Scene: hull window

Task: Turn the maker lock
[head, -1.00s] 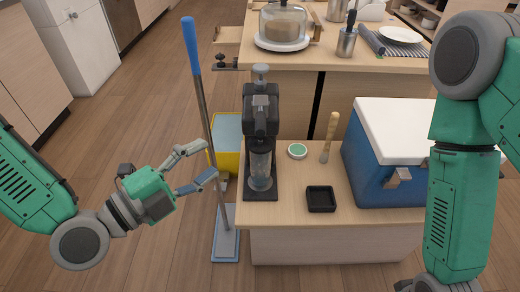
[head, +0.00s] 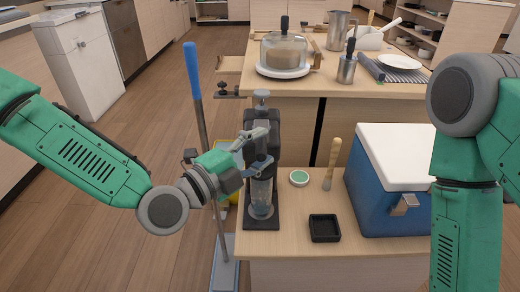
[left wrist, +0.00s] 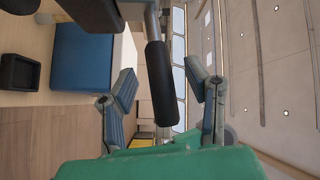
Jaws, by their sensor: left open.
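The maker (head: 262,125) is a dark upright machine with a clear bottle (head: 261,198) low in its front, standing at the left end of the low table. My left gripper (head: 262,150) is at the front of the maker's upper part and hides some of it. In the left wrist view the two fingers of my left gripper (left wrist: 161,82) are spread apart. A black rounded bar (left wrist: 161,85), apparently the maker's lock handle, lies between them, with gaps on both sides. My right arm comes down at the right; its gripper is out of view.
On the low table (head: 290,235) are a black square tray (head: 324,228), a green-topped round dish (head: 299,178), a wooden-handled brush (head: 331,165) and a blue cooler (head: 390,190) with a white lid. A blue-handled mop (head: 193,75) stands left of the maker.

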